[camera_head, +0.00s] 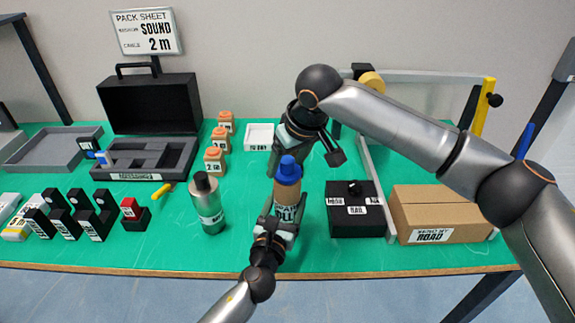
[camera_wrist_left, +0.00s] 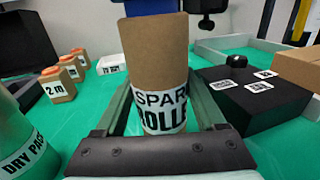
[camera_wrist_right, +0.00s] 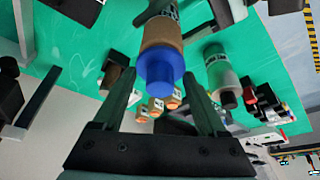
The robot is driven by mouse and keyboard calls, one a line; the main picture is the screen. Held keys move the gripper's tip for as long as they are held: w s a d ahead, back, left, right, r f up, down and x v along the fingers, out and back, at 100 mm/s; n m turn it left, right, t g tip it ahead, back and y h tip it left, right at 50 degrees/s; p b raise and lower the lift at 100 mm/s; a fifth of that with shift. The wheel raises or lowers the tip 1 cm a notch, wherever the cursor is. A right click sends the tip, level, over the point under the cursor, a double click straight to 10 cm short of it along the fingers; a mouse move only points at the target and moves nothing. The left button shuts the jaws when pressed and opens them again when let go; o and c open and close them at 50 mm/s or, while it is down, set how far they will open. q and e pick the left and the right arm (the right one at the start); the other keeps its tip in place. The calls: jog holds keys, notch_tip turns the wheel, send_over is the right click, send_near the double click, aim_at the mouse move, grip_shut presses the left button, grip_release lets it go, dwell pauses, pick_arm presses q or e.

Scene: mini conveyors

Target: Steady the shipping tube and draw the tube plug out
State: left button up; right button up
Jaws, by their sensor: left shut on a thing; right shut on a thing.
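The brown shipping tube (camera_head: 287,194) with a white label stands roughly upright near the front middle of the table. My left gripper (camera_head: 280,226) is shut around its labelled part; the left wrist view shows the tube (camera_wrist_left: 155,55) between the fingers. The tube's foot is hidden. The blue tube plug (camera_head: 288,169) sits at the tube's top end. My right gripper (camera_head: 305,150) is at the top from behind, shut on the plug; in the right wrist view the plug (camera_wrist_right: 163,70) shows between its fingers, against the tube's end.
A grey-green canister (camera_head: 208,205) stands close left of the tube. A black box (camera_head: 355,215) and a cardboard box (camera_head: 430,212) are to the right. Orange-topped blocks (camera_head: 215,158), a white tray (camera_head: 260,136) and a grey foam tray (camera_head: 145,160) lie behind and left.

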aim_at(288, 160)
pick_arm(q)
jog(key=shift+f, duration=0.4)
pick_arm(e)
jog(key=shift+r, duration=1.6)
pick_arm(q)
jog(key=o, duration=1.4)
jog(key=shift+r, duration=0.1)
jog(key=shift+o, duration=0.2)
jog(key=shift+r, duration=0.15)
